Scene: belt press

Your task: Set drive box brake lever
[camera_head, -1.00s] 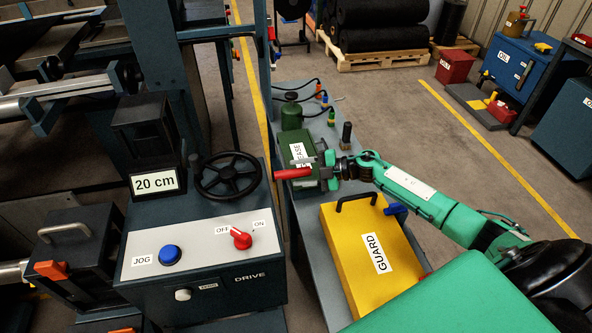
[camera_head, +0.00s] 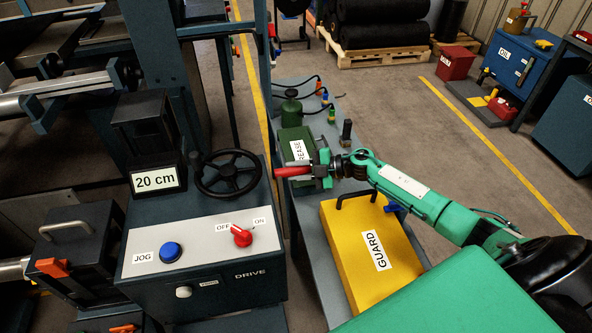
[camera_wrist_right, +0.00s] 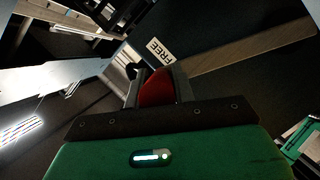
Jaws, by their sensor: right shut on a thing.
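The brake lever's red handle (camera_head: 293,171) sticks out at the right side of the drive box (camera_head: 215,283). My right gripper (camera_head: 316,171) is shut on the handle's right end. In the right wrist view the red handle (camera_wrist_right: 158,88) sits between the two fingers (camera_wrist_right: 159,90). A white label reading FREE (camera_wrist_right: 158,50) is just beyond it on a dark surface. The lever's pivot is hidden, and I cannot tell its exact setting. My left gripper is not in view.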

